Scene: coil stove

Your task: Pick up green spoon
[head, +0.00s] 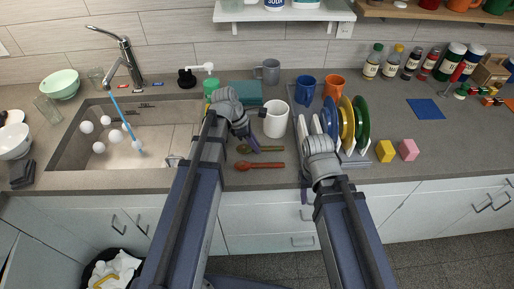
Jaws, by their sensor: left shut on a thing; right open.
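The olive-green spoon (272,149) lies lengthwise near the counter's front edge, its bowl toward the left. My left gripper (254,146) reaches down over the spoon and is shut on it near the middle. The spoon looks level, at or very near the counter; I cannot tell whether it touches it. My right gripper (306,192) is open and empty, near the front edge by the dish rack. Its fingers are mostly hidden behind its own wrist.
A red-brown spoon (262,166) lies just in front of the green one. A white canister (276,119) stands behind. A rack with colored plates (361,118) is at right, yellow (385,151) and pink (409,150) blocks beyond it. The sink (75,150) is at left.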

